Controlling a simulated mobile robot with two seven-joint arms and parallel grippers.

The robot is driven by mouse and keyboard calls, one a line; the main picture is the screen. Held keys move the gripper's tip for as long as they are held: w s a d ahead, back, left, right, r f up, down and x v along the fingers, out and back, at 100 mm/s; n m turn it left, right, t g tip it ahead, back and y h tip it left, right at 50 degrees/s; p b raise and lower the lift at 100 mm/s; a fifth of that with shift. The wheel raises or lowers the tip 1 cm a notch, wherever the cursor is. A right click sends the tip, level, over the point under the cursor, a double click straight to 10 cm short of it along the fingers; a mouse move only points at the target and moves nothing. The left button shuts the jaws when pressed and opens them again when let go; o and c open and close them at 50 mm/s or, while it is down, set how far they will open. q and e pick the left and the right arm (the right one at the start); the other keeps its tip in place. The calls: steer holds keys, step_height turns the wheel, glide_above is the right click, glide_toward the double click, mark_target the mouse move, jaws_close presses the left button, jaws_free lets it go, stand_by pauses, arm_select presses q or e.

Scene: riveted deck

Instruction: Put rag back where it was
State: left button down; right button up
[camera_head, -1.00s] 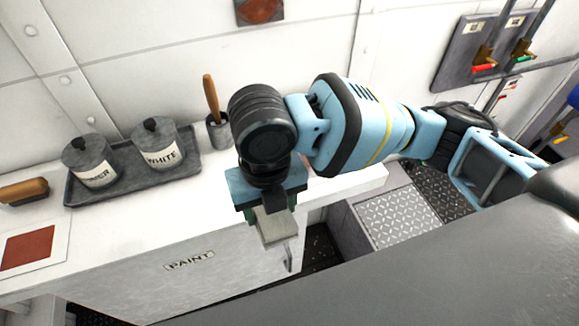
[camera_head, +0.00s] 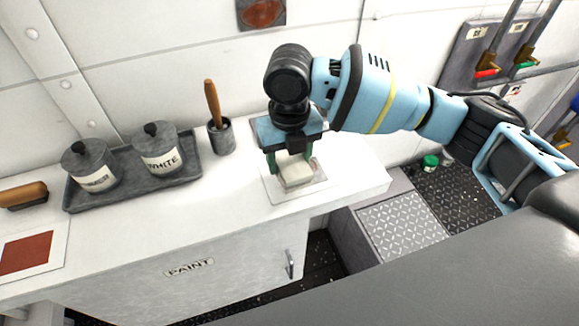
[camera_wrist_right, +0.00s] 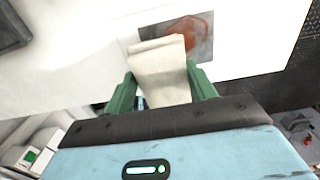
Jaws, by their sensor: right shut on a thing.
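The rag (camera_head: 295,174) is a pale cream folded cloth. My right gripper (camera_head: 293,170) is shut on it, with a green finger on either side, and holds it over or on a pale square mat (camera_head: 275,193) at the right end of the counter. In the right wrist view the rag (camera_wrist_right: 160,66) stands out between the fingertips (camera_wrist_right: 163,85). Beyond it the mat's reddish-brown printed patch (camera_wrist_right: 196,38) shows, partly covered by the rag. I cannot tell whether the rag touches the mat. My left gripper is not in view.
Left on the white counter (camera_head: 225,205) stand a dark tray (camera_head: 190,180) with two lidded pots, a cup (camera_head: 221,137) with a wooden-handled tool, a brush (camera_head: 24,194) and a card with a red-brown square (camera_head: 27,256). The counter's right edge drops to the deck floor.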

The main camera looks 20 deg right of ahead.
mark_target(289, 160)
steer(key=shift+w+d+f, duration=0.1)
steer(key=shift+f, duration=1.7)
steer(key=shift+f, duration=0.1)
steer(key=o, duration=1)
steer(key=shift+c, duration=0.2)
step_height(289, 160, up, 12)
steer(key=shift+r+p, duration=0.1)
steer(key=shift+p, duration=0.2)
